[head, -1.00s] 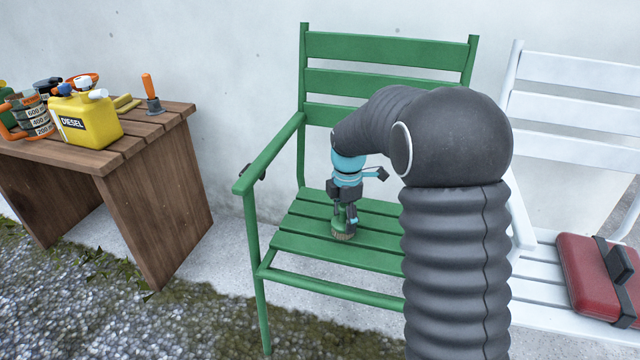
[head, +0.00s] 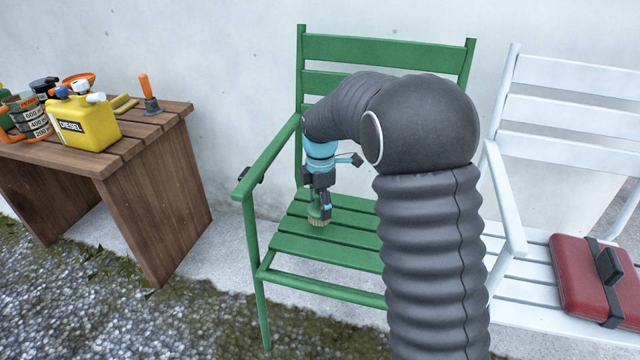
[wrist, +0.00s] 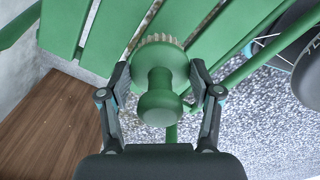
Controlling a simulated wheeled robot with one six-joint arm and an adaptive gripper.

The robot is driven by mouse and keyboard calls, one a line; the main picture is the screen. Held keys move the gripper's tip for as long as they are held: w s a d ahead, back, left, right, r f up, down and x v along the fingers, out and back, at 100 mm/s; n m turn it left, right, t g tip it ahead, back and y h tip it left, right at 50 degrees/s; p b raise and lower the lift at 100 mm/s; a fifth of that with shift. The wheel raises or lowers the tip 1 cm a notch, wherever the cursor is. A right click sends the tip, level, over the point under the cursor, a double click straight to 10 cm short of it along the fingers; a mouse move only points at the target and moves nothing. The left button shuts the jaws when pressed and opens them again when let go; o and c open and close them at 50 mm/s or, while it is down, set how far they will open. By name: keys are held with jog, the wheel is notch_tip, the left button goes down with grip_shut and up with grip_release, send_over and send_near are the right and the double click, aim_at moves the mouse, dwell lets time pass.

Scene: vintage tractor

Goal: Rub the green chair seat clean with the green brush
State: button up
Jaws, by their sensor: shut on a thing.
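The green brush (head: 317,214) stands upright with its pale bristles down on the slatted seat of the green chair (head: 335,246). My gripper (head: 318,205) points down from above and is shut on the brush. In the wrist view, the round green brush (wrist: 160,90) sits between the two fingers of my gripper (wrist: 161,88), with bristles showing at its far edge against the green seat slats (wrist: 115,35). My arm hides the right part of the seat and some of the backrest. I cannot make out any dirt on the visible slats.
The green armrest (head: 268,158) rises left of my gripper. A white chair (head: 520,290) with a red case (head: 590,280) stands at the right. A wooden table (head: 120,160) at the left holds a yellow diesel can (head: 85,122) and other items. A pale wall stands behind.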

jog(key=shift+r+p, duration=1.4)
jog(key=shift+r, duration=0.8)
